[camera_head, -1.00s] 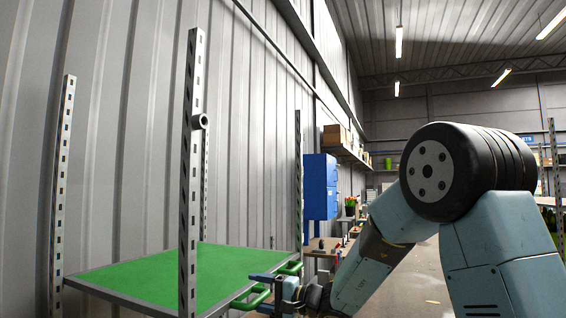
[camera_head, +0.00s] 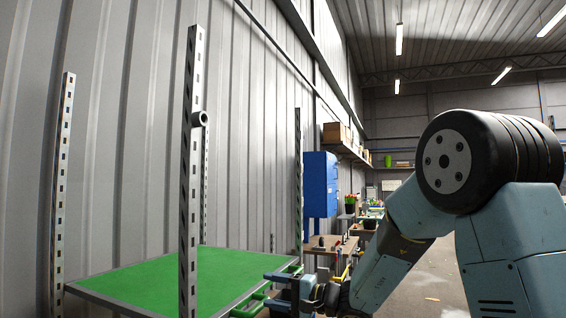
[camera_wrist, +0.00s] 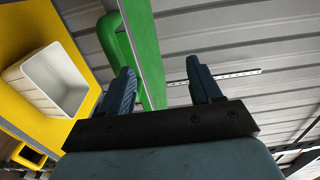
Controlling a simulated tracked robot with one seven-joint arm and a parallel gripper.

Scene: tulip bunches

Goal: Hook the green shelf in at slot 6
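The green shelf (camera_head: 150,285) lies nearly level among slotted metal uprights, with the front upright (camera_head: 189,215) standing before it. It also shows as a green strip in the wrist view (camera_wrist: 146,45). Green tube handles (camera_head: 247,307) stick out from its right edge, and one shows in the wrist view (camera_wrist: 113,38). My gripper (camera_head: 272,291) is beside this right edge. In the wrist view its fingers (camera_wrist: 160,68) are apart, with the green strip beyond the gap and nothing clamped. The shelf's hooks and the slot numbers cannot be made out.
A corrugated wall runs behind the rack. A blue cabinet (camera_head: 320,185) and a workbench stand farther back. The wrist view shows a white bin (camera_wrist: 48,80) on a yellow surface (camera_wrist: 20,30).

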